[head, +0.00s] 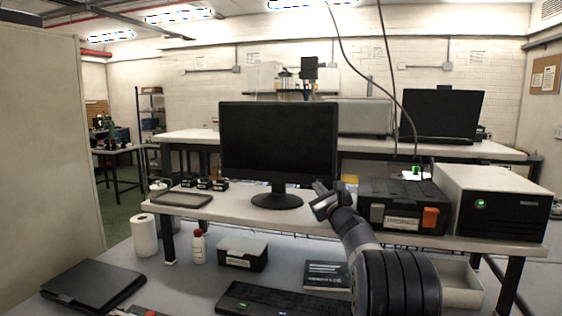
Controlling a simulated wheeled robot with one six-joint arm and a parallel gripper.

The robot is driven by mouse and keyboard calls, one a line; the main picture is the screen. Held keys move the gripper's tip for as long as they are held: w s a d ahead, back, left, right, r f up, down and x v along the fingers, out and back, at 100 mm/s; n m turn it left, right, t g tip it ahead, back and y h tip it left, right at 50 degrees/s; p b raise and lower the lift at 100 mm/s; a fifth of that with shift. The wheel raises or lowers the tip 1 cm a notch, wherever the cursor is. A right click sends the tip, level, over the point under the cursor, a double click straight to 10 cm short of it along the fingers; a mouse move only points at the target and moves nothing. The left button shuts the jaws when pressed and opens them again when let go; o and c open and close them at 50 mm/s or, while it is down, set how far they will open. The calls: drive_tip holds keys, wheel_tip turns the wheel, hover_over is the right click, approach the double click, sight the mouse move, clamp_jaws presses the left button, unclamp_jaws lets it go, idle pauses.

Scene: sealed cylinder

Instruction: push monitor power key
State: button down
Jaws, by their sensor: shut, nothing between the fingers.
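The monitor (278,140) stands upright on the white raised shelf, its screen black, on a round dark base. I cannot make out its power key; the lower bezel is too dark and small. My gripper (321,188) is shut and empty. In the picture it sits at the monitor's lower right corner, to the right of the stand, and its tip overlaps the bottom bezel. I cannot tell whether it touches the monitor. My arm reaches in from the lower right and hides part of the shelf.
Right of my arm on the shelf are a black box with an orange switch (430,218) and a white-topped unit with a green light (492,200). A tray (182,200) and small black items lie at left. Below are a keyboard (272,300), black box (242,254) and laptop (93,285).

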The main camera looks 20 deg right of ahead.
drive_tip(key=s+a+b, duration=0.1)
drive_tip(key=b, duration=0.1)
drive_tip(key=s+a+b, duration=0.1)
drive_tip(key=shift+s+f+b, duration=0.2)
drive_tip(key=shift+s+b, duration=0.1)
drive_tip(key=shift+b, duration=0.05)
drive_tip(key=shift+s+a+r+b, duration=0.1)
drive_tip(key=shift+s+a+b, duration=0.25)
drive_tip(key=shift+s+b, duration=0.2)
drive_tip(key=shift+s+a+b, duration=0.35)
drive_tip(key=shift+s+b, duration=0.1)
drive_tip(key=shift+s, duration=0.1)
drive_tip(key=shift+r, duration=0.1)
drive_tip(key=shift+s, duration=0.1)
